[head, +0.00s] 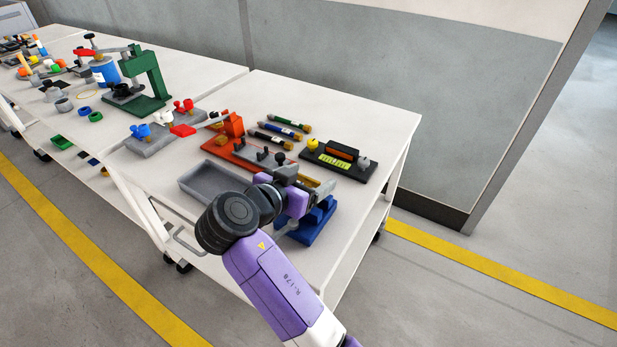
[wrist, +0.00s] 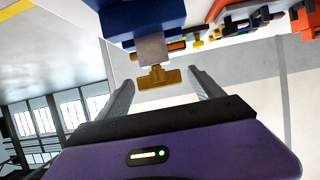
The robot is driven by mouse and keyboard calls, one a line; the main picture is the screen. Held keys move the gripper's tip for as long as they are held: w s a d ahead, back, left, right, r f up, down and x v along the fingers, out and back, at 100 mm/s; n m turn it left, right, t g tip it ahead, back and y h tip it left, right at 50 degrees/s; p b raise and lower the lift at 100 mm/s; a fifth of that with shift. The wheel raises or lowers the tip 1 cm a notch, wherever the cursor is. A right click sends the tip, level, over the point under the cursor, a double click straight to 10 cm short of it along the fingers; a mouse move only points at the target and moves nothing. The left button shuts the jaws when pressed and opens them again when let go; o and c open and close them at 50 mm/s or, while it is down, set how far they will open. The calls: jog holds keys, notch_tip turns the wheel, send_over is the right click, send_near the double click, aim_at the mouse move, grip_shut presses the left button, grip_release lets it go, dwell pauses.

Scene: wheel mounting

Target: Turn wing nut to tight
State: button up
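In the wrist view, a brass-coloured wing nut (wrist: 158,78) sits at the end of a grey part on a blue fixture (wrist: 140,18). My gripper (wrist: 161,82) is open, with one finger on each side of the wing nut. Gaps show between the wing nut and both fingers, near the fingertips. In the head view, the blue fixture (head: 308,226) stands at the near right part of the table, partly behind my gripper (head: 318,192). I cannot make out the wing nut clearly in the head view; my arm and gripper cover that area.
A grey tray (head: 197,186) lies left of my arm. An orange fixture (head: 226,148) and a black fixture with a yellow knob (head: 347,170) stand behind. The table's right edge (head: 388,185) is close to the blue fixture.

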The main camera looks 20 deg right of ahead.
jog(key=v, duration=0.7)
jog(key=shift+s+a, duration=0.25)
jog(key=shift+a, duration=0.05)
jog(key=shift+r, duration=0.1)
